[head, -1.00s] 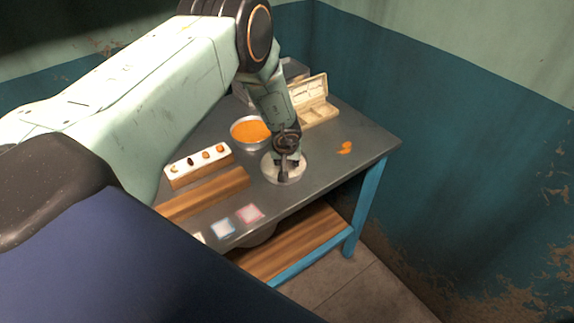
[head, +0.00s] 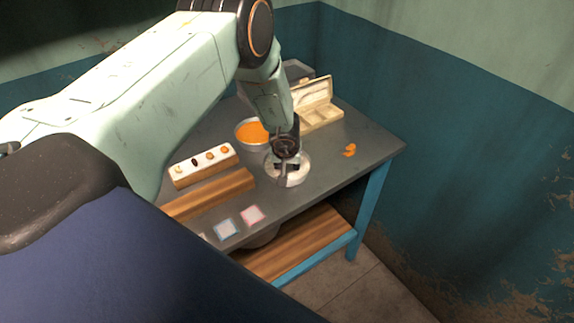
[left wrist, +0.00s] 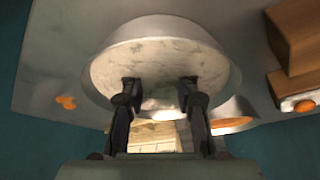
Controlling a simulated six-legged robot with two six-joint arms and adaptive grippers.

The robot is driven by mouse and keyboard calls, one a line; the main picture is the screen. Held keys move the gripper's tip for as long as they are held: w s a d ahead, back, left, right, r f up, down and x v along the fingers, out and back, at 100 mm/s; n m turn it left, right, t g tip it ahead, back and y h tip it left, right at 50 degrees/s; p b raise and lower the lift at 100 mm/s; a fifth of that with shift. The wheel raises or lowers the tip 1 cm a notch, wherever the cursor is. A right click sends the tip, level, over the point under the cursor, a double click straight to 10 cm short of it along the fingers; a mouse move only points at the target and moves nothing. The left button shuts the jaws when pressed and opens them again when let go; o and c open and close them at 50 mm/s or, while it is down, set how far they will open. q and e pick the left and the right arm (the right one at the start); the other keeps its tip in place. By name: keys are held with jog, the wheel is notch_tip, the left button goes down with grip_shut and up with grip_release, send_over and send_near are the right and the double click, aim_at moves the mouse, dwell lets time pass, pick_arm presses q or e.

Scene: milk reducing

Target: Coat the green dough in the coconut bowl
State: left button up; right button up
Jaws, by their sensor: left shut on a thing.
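The coconut bowl (head: 301,179) is a pale round bowl near the middle of the table; it fills much of the left wrist view (left wrist: 160,28). Whitish coconut (left wrist: 160,62) covers its inside. My left gripper (head: 287,168) points down into the bowl, and its two dark fingers also show in the left wrist view (left wrist: 160,90), set apart with their tips inside the bowl. They are shut on the dough, which I cannot clearly make out against the pale filling. No green shows. My right gripper is not in view.
A metal bowl with orange contents (head: 249,132) stands just behind the coconut bowl. An open cream compartment box (head: 322,116) is at the back. Orange bits (head: 349,151) lie right. A white-topped block (head: 185,173), a wooden bar (head: 212,193) and small square cards (head: 252,215) are left and in front.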

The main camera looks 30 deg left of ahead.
pick_arm(q)
jog(key=shift+d, duration=0.3)
jog(key=shift+p, duration=0.3)
jog(key=shift+w+d, duration=0.15)
jog(key=shift+w, duration=0.15)
jog(key=shift+w, duration=0.15)
jog(key=shift+w+f+b, duration=0.1)
jog(key=shift+w+b, duration=0.1)
jog(key=shift+b, duration=0.1)
jog(key=shift+a, duration=0.4)
jog(key=shift+s+a, duration=0.1)
jog(key=shift+a, duration=0.05)
